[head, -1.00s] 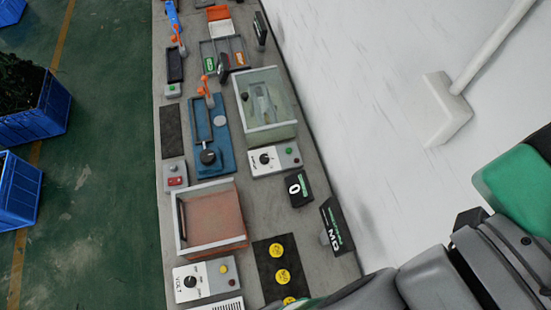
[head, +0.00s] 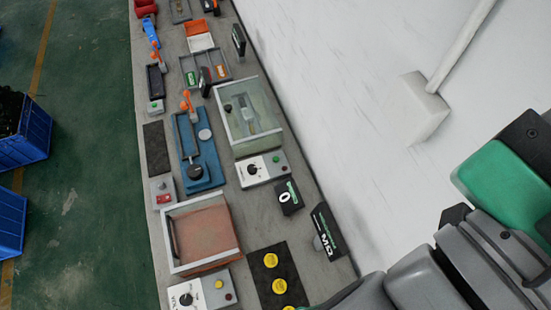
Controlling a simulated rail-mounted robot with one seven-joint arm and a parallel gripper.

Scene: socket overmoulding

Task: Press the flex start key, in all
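No key in view carries a legible flex label, so I cannot tell which one is the flex start key. A white panel with a black knob (head: 262,170) in front of the clear-lidded box (head: 248,115) has a small green button (head: 276,159). A small grey box (head: 155,107) at the upper left of the bench also has a green button. My gripper is out of view; only grey and green links of my arm show at the lower right.
The grey bench (head: 180,75) runs from top to bottom. A reddish clear box (head: 203,232), a knob panel with a yellow button (head: 219,284), a black mat with yellow discs (head: 283,262) and a black sign (head: 327,230) stand nearer. Blue crates (head: 33,135) stand on the green floor.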

